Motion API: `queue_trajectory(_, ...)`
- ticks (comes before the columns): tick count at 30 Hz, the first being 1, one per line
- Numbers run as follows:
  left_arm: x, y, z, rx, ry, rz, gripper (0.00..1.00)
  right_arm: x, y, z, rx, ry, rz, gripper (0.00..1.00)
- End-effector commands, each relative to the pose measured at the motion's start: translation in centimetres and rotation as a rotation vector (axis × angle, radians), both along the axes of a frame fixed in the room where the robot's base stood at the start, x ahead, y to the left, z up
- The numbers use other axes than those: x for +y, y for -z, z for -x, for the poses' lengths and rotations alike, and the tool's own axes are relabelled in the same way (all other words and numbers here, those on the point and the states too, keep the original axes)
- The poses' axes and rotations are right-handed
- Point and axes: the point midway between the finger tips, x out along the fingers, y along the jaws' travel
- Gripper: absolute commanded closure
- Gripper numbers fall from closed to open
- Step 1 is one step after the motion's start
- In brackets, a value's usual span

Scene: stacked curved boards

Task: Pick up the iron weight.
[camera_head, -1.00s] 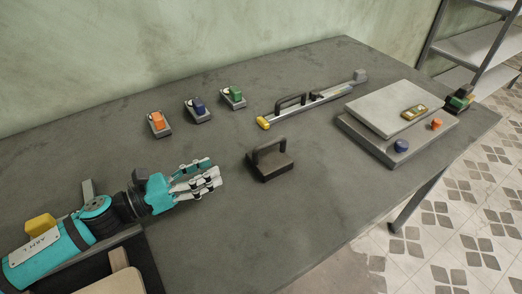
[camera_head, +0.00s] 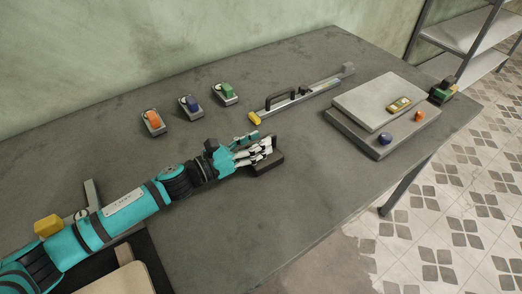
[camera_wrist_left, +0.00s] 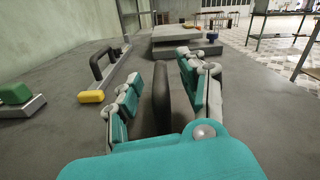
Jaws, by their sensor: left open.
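The iron weight (camera_head: 268,165) is a dark block with an arched handle, standing on the grey table. In the head view my left gripper (camera_head: 262,150) covers its handle and much of its top. In the left wrist view the dark handle (camera_wrist_left: 161,98) stands upright between the teal fingers of my left gripper (camera_wrist_left: 165,95). The fingers are apart, one set on each side of the handle, and do not look closed on it. My right gripper is not in view.
Behind the gripper lies a long bar tool (camera_head: 300,98) with a black handle and yellow end. Orange, blue and green-topped blocks (camera_head: 190,107) stand at the back left. Stacked grey boards (camera_head: 345,132) with small items lie to the right. The table front is clear.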

Motion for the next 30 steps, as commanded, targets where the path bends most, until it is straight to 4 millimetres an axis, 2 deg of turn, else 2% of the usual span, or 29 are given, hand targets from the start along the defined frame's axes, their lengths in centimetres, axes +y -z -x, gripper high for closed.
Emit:
queue_trajectory(3,-0.84,-0.06,-0.55,0.001,0.0,-0.001,0.58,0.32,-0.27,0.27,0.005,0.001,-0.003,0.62)
queue_trajectory(10,-0.94,0.04,-0.61,0.001,0.0,-0.001,0.58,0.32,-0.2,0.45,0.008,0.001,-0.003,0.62)
queue_trajectory(20,-0.91,0.02,-0.59,0.001,0.0,-0.001,1.0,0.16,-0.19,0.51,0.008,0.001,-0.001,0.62)
queue_trajectory(30,-0.91,0.02,-0.58,0.001,0.0,-0.001,1.0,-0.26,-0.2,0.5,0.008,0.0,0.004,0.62)
